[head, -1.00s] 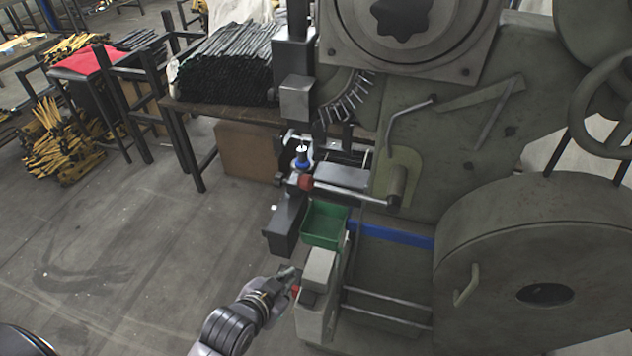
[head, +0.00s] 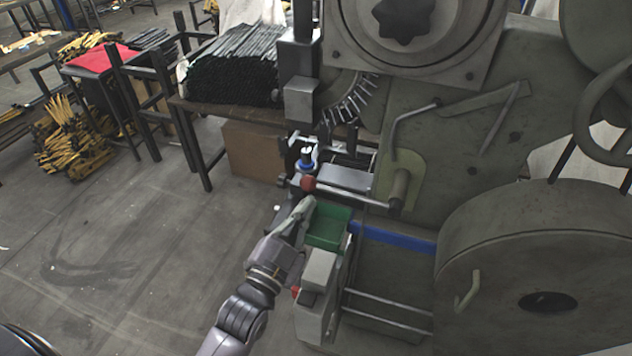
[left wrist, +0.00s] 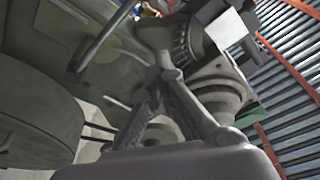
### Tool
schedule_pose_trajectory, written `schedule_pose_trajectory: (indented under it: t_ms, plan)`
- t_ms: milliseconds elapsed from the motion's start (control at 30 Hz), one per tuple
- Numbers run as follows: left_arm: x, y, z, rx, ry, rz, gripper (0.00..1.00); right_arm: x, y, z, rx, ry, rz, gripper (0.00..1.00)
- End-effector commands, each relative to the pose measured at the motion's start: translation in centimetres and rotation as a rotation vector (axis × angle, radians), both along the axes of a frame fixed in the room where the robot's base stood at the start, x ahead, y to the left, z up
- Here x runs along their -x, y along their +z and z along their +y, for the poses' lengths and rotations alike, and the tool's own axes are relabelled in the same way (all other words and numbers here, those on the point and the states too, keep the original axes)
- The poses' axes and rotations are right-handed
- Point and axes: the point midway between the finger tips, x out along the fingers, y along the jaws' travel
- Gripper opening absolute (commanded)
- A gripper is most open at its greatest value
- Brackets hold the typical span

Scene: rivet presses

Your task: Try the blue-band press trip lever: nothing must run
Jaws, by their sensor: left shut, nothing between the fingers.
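The press (head: 470,130) is a large grey-green machine on the right, with a blue band (head: 395,238) along its lower bed. A silver lever rod (head: 350,195) with a red ball knob (head: 308,183) sticks out to the left above the band; I take it for the trip lever. My left gripper (head: 306,203) is shut and empty, its tips just below the red knob. I cannot tell whether they touch it. In the left wrist view the closed fingers (left wrist: 168,74) meet in front of the press body. My right gripper is not in view.
A green bin (head: 328,228) sits right beside my left gripper. Below it is a grey box with a red button (head: 295,292). A flywheel guard (head: 545,260) fills the lower right. A table with dark rods (head: 235,75) stands behind.

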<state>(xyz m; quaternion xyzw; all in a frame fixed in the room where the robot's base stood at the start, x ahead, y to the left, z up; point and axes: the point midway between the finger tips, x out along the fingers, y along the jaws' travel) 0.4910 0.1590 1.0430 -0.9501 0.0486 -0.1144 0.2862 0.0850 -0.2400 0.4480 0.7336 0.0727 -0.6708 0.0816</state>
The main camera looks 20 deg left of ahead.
Motion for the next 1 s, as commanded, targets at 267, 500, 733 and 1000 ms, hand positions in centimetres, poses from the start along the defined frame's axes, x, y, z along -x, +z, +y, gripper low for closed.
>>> schedule_pose_trajectory:
  t_ms: [267, 500, 733, 1000]
  plan:
    - [-1.2, 0.4, -0.2, 0.001, 0.001, 0.0, 0.0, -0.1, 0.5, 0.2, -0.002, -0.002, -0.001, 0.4]
    - [-5.7, 1.6, -0.9, 0.001, 0.0, -0.001, 0.0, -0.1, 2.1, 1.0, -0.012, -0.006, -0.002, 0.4]
    - [-10.1, 2.0, -1.5, -0.001, 0.001, 0.004, 0.0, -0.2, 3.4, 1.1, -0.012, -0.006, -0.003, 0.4]
    - [-9.4, -1.1, 0.4, 0.0, 0.0, 0.005, 0.0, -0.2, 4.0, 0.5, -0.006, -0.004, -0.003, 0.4]
